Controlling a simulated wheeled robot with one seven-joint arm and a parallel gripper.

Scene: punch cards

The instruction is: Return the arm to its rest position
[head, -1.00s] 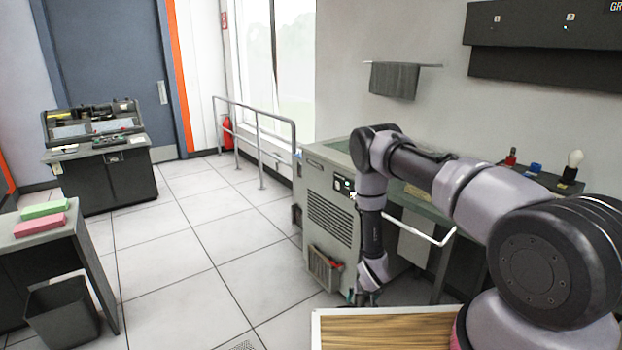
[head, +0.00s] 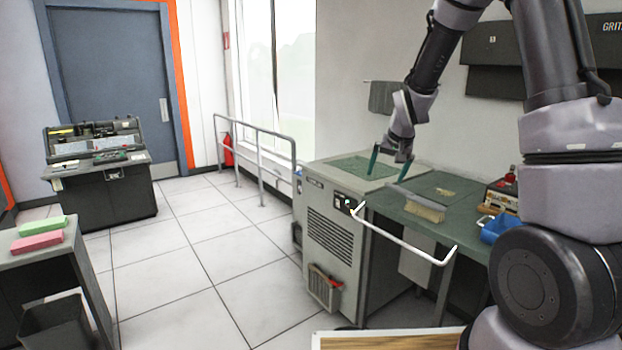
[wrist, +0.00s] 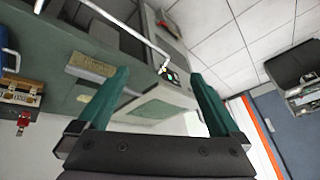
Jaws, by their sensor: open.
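My gripper (head: 388,166) shows in the head view at the end of my raised arm, over the grey cabinet and the green-topped bench. Its two green fingers point down, spread apart, with nothing between them. In the wrist view my gripper (wrist: 160,88) is open and empty, with the cabinet top and bench beyond the fingers. The fingers look clear of the surfaces, though the exact height cannot be told.
A white rail (head: 405,240) runs along the front of the bench (head: 440,185). A brush (head: 418,207) and a blue bin (head: 497,228) lie on it. The grey cabinet (head: 335,230) stands left of it. The tiled floor (head: 215,265) is open.

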